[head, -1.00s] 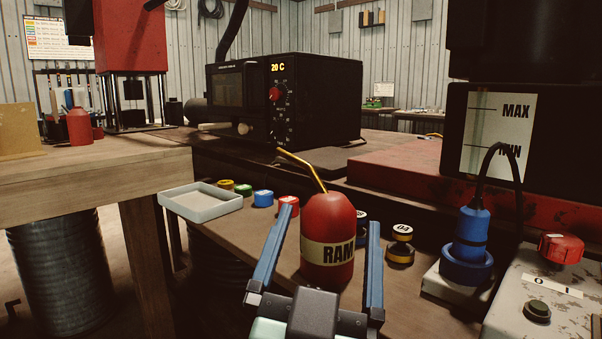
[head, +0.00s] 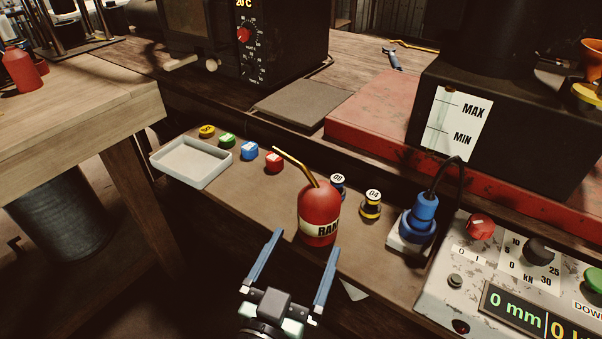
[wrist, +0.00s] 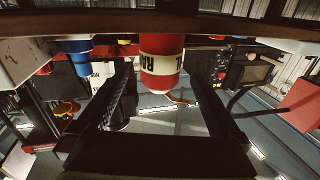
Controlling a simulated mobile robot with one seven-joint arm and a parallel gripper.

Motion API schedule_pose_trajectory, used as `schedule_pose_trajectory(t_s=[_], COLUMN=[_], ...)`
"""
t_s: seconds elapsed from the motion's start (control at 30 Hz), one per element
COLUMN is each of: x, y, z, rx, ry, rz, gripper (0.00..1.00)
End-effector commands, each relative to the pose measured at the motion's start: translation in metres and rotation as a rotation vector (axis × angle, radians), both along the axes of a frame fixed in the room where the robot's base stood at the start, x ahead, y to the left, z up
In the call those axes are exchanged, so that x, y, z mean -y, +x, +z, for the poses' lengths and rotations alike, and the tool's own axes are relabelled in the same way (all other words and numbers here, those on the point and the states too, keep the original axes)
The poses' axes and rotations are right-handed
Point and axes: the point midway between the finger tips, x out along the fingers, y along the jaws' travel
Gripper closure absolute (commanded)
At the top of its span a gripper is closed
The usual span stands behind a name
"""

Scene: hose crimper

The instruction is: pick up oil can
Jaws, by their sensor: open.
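The oil can (head: 319,208) is red and rounded, with a cream label reading "RAM" and a thin yellow spout pointing up and to the left. It stands upright on the narrow wooden shelf (head: 270,188). My gripper (head: 304,240) is open, its two blue fingers spread, just in front of the can in the head view. In the wrist view the can (wrist: 161,70) shows upside down between the two dark fingers. I cannot tell whether either finger touches it.
A white tray (head: 190,162) and several coloured caps lie left of the can. Yellow-black (head: 371,206) and blue (head: 338,186) numbered pieces stand close on its right. A blue plug (head: 420,218) and a control box (head: 500,285) are further right. A wooden table (head: 75,100) stands at left.

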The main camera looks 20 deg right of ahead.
Motion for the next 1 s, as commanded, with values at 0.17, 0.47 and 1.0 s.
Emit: schedule_pose_trajectory(t_s=[0.17, 0.47, 1.0], x=[0.001, 0.021, 0.058], y=[-0.016, 0.004, 0.055], z=[0.008, 0.007, 0.007], rx=[-0.030, -0.029, -0.032], ry=[-0.021, -0.028, -0.028], rz=[-0.028, -0.036, -0.035], gripper=[0.00, 0.00, 0.00])
